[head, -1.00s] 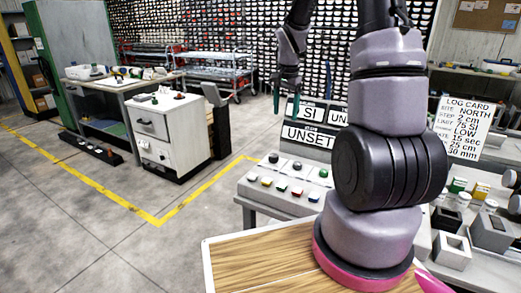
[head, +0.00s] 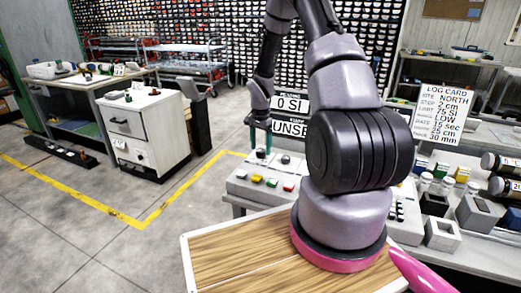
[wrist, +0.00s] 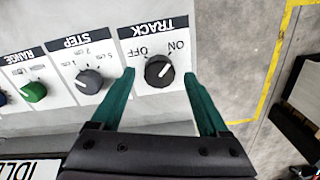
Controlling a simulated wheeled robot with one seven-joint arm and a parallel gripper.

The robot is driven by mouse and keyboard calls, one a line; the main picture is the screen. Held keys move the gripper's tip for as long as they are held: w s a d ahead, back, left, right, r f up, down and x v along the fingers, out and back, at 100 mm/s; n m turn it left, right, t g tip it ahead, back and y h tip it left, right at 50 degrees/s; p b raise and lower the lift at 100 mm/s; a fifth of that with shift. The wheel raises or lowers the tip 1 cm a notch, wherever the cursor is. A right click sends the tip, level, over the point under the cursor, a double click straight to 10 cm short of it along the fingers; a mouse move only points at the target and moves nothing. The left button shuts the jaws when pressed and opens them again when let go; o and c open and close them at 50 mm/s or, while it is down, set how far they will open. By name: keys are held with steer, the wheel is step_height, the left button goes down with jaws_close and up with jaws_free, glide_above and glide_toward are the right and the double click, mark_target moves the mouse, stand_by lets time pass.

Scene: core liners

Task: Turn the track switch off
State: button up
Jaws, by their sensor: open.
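The track switch is a black round knob (wrist: 158,71) on a white plate marked TRACK, ON and OFF, upside down in the wrist view. Its white pointer mark leans up and right, toward ON. My gripper (wrist: 158,73) is open, with its teal fingertips to the left and right of the knob. Whether they touch it, or how far above it they are, I cannot tell. In the head view, my gripper (head: 260,138) is over the back left of the control panel (head: 240,187), and the track knob is hard to make out there.
A grey STEP knob (wrist: 89,81) and a green RANGE knob (wrist: 34,92) sit left of the track knob. Displays reading 0 SI (head: 290,104) and UNSET (head: 290,127) stand behind the panel. A log card (head: 442,113) stands to the right. Floor left of the panel is clear.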

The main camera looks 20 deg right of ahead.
steer(key=shift+f, duration=0.7)
jaws_close()
